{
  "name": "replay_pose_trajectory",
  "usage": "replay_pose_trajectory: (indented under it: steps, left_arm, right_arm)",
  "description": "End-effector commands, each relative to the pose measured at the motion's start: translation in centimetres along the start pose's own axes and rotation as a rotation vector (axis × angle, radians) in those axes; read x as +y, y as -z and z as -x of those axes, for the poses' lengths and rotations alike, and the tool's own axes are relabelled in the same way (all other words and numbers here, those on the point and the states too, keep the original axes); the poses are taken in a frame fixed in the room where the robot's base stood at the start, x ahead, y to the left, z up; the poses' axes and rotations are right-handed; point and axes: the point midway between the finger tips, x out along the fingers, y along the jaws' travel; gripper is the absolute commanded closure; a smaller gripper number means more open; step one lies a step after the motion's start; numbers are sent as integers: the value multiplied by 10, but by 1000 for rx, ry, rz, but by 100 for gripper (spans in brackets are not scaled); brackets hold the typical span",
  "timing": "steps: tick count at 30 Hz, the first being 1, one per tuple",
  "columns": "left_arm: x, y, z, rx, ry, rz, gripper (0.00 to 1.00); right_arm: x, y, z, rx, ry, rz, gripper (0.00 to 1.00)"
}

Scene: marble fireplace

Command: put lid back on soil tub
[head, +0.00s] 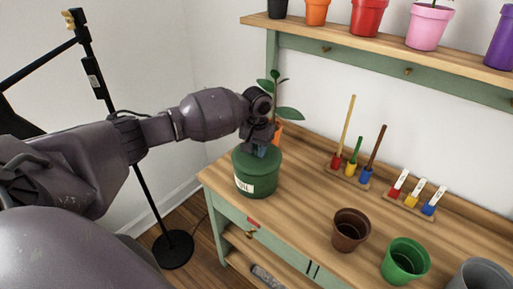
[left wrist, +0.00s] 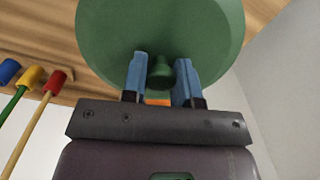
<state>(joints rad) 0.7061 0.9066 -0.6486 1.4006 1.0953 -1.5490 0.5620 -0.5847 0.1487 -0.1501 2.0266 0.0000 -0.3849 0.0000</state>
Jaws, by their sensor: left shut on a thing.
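The dark green soil tub (head: 262,186) with a white label stands on the left end of the wooden bench. Its round green lid (head: 243,158) is at the tub's top, looking level and lined up with the rim; I cannot tell if it is fully seated. My left gripper (head: 262,147) reaches down over the lid from the left. In the left wrist view, its blue fingers (left wrist: 160,82) are either side of the lid's knob (left wrist: 160,70), shut on it, with the lid's disc (left wrist: 160,25) beyond. My right gripper is not in view.
A leafy plant in an orange pot (head: 278,132) stands close behind the tub. Brown (head: 350,231) and green (head: 405,262) empty pots stand to the right on the bench (head: 300,200). Tool holders line the back, and a shelf (head: 390,62) with pots hangs above.

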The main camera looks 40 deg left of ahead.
Motion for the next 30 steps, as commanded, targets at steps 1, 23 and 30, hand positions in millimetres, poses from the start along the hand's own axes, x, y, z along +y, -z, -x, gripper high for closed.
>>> replay_pose_trajectory:
  steps: [1, 23, 30]
  left_arm:
    - [0, 0, 0, 0, 0, 0, 96]
    - [0, 0, 0, 0, 0, 1, 96]
    - [0, 0, 0, 0, 0, 1, 96]
  right_arm:
    - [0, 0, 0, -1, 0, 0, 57]
    - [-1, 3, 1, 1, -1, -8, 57]
    - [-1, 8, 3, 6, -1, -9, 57]
